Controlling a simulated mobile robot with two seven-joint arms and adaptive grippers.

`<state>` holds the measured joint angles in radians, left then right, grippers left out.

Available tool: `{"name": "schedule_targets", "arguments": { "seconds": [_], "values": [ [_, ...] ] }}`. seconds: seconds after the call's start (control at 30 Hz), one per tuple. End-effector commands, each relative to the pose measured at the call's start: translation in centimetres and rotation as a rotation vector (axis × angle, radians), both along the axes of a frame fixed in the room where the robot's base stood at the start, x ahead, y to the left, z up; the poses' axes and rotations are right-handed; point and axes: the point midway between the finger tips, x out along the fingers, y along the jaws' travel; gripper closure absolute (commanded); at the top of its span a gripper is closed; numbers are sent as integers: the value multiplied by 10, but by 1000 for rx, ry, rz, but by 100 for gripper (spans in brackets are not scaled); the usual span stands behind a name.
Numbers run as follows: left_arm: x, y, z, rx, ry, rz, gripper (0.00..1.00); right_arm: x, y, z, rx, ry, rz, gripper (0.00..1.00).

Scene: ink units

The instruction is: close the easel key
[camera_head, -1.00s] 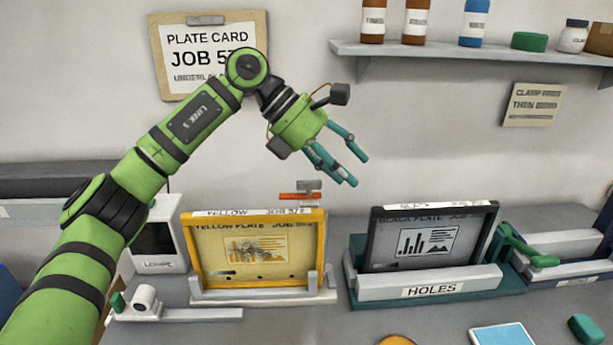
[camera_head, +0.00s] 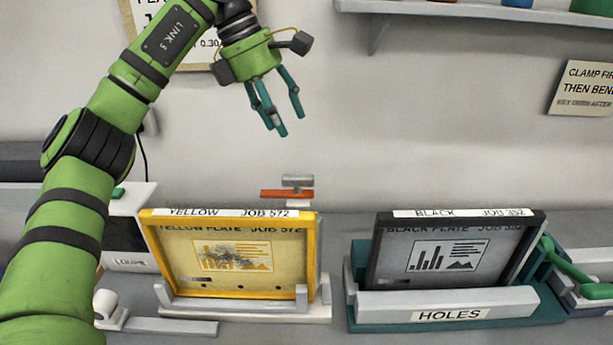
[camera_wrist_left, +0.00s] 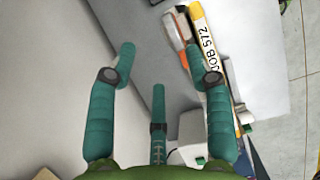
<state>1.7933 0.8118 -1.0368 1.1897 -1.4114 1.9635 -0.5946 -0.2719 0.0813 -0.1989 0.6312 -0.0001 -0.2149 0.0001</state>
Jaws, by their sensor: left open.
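A flat orange bar with a grey block above it, which looks like the easel key (camera_head: 287,194), shows just behind and above the right top edge of the yellow plate (camera_head: 233,281). The yellow plate stands upright in a light grey easel (camera_head: 245,312). My left gripper (camera_head: 283,122) is open and empty, above the key and apart from it, fingers pointing down. In the left wrist view the open fingers (camera_wrist_left: 160,58) spread apart, with an orange part (camera_wrist_left: 174,30) and the yellow plate's edge beyond them. My right gripper is not in view.
A loupe box (camera_head: 128,225) is left of the yellow plate. A shelf (camera_head: 470,11) runs along the wall at upper right. The air between gripper and key looks clear.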

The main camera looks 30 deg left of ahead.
Motion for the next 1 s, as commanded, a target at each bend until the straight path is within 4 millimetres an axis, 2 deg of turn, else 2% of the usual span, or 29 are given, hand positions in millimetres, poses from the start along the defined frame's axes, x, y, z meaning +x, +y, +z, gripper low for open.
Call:
{"name": "schedule_targets", "arguments": {
  "seconds": [0.03, 0.1, 0.2, 0.33, 0.47, 0.7, 1.0],
  "values": [
    [0, 0, -17, 0, -1, 0, 48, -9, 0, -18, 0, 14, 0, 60],
    [0, 0, -26, 0, -2, -1, 48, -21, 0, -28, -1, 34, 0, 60],
    [0, 0, -36, -1, -2, -1, 48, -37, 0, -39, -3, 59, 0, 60],
    [0, -1, -44, -1, -1, -1, 48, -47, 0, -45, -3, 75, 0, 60],
    [2, -5, -55, 1, 1, -1, 48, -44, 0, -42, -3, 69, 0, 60],
    [7, -18, -87, 0, 2, -1, 48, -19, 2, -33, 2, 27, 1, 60],
    [11, -25, -106, 0, -2, -1, 48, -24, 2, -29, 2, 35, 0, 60]
  ]
}}
